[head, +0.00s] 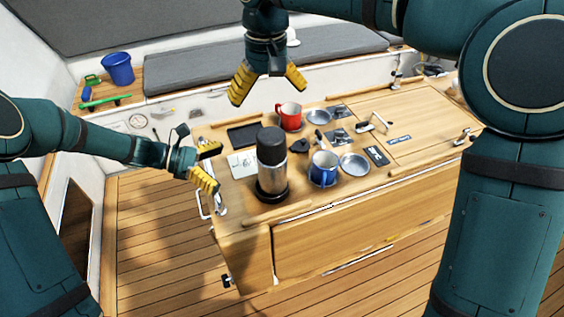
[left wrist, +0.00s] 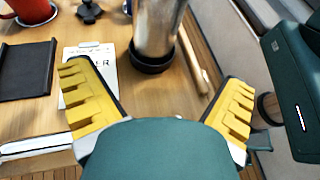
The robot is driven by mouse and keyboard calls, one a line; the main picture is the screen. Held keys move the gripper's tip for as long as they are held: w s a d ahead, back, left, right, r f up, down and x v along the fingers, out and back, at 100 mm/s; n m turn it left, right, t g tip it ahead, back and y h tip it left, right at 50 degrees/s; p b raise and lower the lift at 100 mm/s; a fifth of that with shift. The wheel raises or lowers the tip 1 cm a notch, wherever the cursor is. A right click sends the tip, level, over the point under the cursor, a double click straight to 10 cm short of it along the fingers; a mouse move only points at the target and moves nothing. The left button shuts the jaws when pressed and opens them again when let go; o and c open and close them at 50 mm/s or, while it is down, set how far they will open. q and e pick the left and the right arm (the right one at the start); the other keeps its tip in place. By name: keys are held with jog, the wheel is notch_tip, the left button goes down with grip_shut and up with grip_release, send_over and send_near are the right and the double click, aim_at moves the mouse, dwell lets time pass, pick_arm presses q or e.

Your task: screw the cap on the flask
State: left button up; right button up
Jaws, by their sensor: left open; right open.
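A steel flask (head: 271,178) stands upright in a black ring holder (head: 272,194) near the left end of the wooden table. A wide black cap (head: 271,146) sits on its top; I cannot tell whether it is threaded on. My left gripper (head: 207,165) is open and empty, left of the flask and pointing towards it. In the left wrist view the flask's lower body (left wrist: 158,25) and holder (left wrist: 152,60) show beyond the open fingers; the cap is out of frame. My right gripper (head: 268,86) is open and empty, pointing down above and behind the flask.
Right of the flask are a blue mug (head: 323,168), a metal plate (head: 355,164) and a black knob (head: 300,146). Behind are a red mug (head: 290,116) and a dark tray (head: 245,134). A white card (head: 243,163) lies left of the flask. A wooden rail (head: 288,214) edges the front.

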aim_at(273, 175)
pick_arm(q)
jog(key=x, duration=1.4)
jog(key=shift+w+d+r, duration=0.15)
jog(key=shift+w, duration=0.25)
pick_arm(e)
jog(key=shift+w+d, duration=0.25)
jog(key=shift+w, duration=0.1)
